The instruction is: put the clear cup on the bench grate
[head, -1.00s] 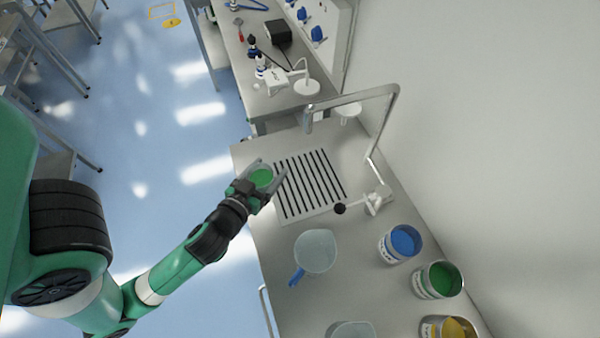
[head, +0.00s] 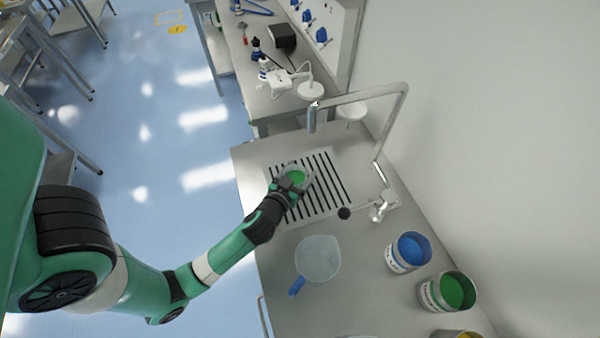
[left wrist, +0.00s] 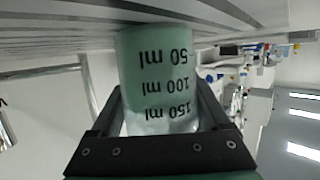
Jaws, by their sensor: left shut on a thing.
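The clear cup (head: 297,177) holds something green and is over the bench grate (head: 328,180), a pale plate with black slots. My left gripper (head: 295,184) is shut on the cup, its fingers on either side. In the left wrist view the cup (left wrist: 158,75) has black volume marks, upside down in the picture, and its base end is close to the grate (left wrist: 60,28). I cannot tell whether the base touches the grate. My right gripper is not in view.
A clear jug with a blue handle (head: 318,258) stands nearer. Blue (head: 408,251) and green (head: 450,291) paint tins line the right side.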

